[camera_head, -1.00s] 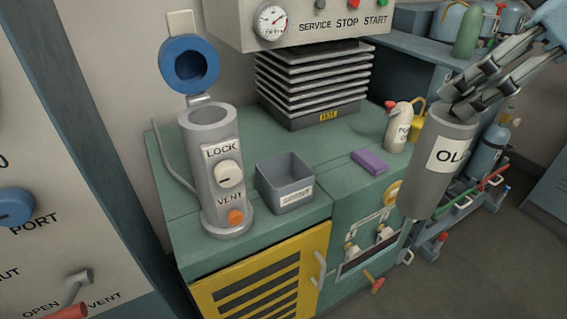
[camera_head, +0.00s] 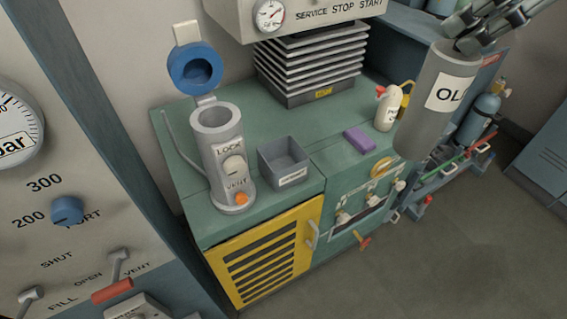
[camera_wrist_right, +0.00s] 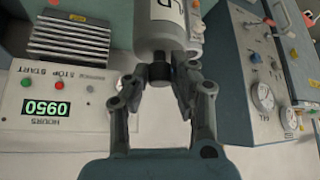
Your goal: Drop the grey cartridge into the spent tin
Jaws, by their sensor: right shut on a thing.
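The grey cartridge (camera_head: 425,115) is a large cylinder with a white label whose visible letters read "OL". My right gripper (camera_head: 468,38) is shut on its top end and holds it in the air, slightly tilted, at the upper right. In the right wrist view the fingers close on a dark knob at the end of the cartridge (camera_wrist_right: 165,40). A small open-topped grey tin (camera_head: 298,182) with a white label stands on the green bench, left of and below the cartridge in the picture. Its label is too small to read; it looks empty. My left gripper is out of view.
A grey upright housing (camera_head: 217,160) with an open blue lid (camera_head: 194,68) stands left of the tin. A purple block (camera_head: 359,141) and a white spray bottle (camera_head: 388,110) sit to the right. Bench space (camera_head: 325,130) behind the tin is clear.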

